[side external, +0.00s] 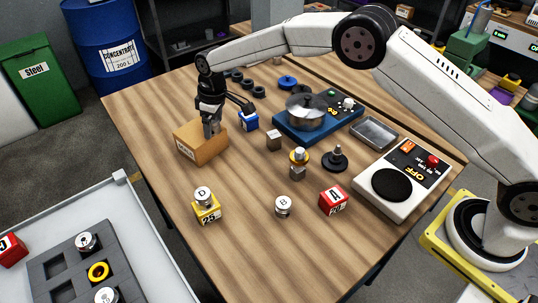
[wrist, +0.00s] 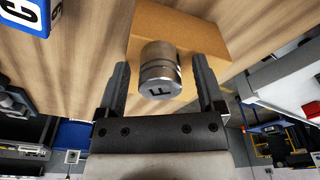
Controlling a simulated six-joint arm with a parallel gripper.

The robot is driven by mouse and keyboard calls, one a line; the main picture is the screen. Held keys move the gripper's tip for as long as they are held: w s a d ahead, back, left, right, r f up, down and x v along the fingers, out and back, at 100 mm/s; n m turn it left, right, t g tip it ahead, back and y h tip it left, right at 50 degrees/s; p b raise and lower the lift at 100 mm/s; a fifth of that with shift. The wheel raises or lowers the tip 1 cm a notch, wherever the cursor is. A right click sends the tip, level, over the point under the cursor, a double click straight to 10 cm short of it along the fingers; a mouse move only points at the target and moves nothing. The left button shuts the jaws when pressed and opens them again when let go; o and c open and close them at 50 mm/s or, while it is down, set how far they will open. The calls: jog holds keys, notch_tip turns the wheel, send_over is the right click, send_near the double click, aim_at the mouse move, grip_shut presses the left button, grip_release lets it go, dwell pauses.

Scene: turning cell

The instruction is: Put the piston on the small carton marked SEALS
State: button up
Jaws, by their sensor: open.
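A silver piston marked F (wrist: 160,70) is between the two fingers of my gripper (wrist: 160,88) in the wrist view, with a gap on each side. Its far end appears to stand on a small brown carton (wrist: 185,28). In the side view the carton (side external: 198,146) sits at the table's left part, and my open gripper (side external: 212,128) is down over its top. The fingers mostly hide the piston there. I cannot read any SEALS marking on the faces that show.
A blue block (side external: 248,121) stands close right of the carton. Piston D (side external: 203,195) is on a yellow block, piston B (side external: 282,206) on the table near a red block (side external: 334,201). A blue-based machine (side external: 318,118) is behind.

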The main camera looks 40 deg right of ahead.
aim_at(218, 120)
jog(key=shift+r, duration=0.1)
notch_tip(218, 120, up, 12)
jog(key=s, duration=0.1)
jog(key=shift+d, duration=0.45)
jog(key=shift+s, duration=0.1)
dwell(0.6)
jog(key=s+d+f+m, duration=0.2)
jog(key=s+d, duration=0.4)
jog(key=s, duration=0.4)
jog(key=s+d+f+m+t, duration=0.1)
jog(key=s+d, duration=0.4)
jog(key=s, duration=0.5)
jog(key=s+d+f+m, duration=0.4)
jog(key=s+d, duration=0.2)
jog(key=s, duration=0.4)
jog(key=shift+s+d+h, duration=0.3)
jog(key=shift+s+h, duration=0.05)
jog(key=shift+h, duration=0.05)
